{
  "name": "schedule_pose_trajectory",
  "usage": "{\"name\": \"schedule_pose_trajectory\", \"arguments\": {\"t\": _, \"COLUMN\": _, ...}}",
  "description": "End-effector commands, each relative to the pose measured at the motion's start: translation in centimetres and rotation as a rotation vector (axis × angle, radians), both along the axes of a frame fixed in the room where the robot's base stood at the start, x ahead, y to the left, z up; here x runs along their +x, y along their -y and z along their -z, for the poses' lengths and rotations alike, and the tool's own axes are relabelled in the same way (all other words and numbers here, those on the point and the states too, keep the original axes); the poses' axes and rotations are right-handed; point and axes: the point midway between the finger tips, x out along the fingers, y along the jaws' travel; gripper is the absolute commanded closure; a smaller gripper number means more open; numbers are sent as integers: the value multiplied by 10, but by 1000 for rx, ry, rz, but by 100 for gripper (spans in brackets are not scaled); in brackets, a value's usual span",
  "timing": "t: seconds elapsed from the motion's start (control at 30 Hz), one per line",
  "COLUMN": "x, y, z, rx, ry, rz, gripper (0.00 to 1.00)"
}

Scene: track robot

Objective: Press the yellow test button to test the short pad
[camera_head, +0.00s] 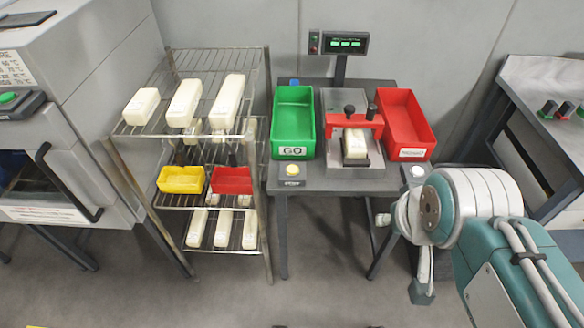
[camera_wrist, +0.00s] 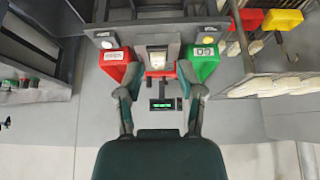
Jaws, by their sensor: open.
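The yellow test button (camera_head: 293,170) sits on the front left of the grey test bench, on a small box. It also shows small in the wrist view (camera_wrist: 208,40). A short cream pad (camera_head: 355,143) lies in the test fixture, under its red frame (camera_head: 342,122); it also shows in the wrist view (camera_wrist: 157,55). My gripper (camera_wrist: 158,68) is open and empty in the wrist view, its fingers spread in front of the bench scene. It appears apart from the button, though the exact distance cannot be told. My gripper's fingertips are not clearly seen in the head view.
A green GO bin (camera_head: 293,108) and a red bin (camera_head: 408,112) flank the fixture. A white button (camera_head: 418,171) is at the bench's front right. A display (camera_head: 346,43) stands behind. A wire rack (camera_head: 150,130) with pads and small bins stands left. Floor in front is clear.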

Motion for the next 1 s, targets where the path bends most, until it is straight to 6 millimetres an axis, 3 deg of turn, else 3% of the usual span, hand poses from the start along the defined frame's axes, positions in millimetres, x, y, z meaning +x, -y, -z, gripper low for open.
{"name": "schedule_pose_trajectory", "arguments": {"t": 0.07, "x": 0, "y": 0, "z": 0, "rx": 0, "ry": 0, "rz": 0, "gripper": 100}}
{"name": "schedule_pose_trajectory", "arguments": {"t": 1.0, "x": 0, "y": 0, "z": 0, "rx": 0, "ry": 0, "rz": 0, "gripper": 100}}
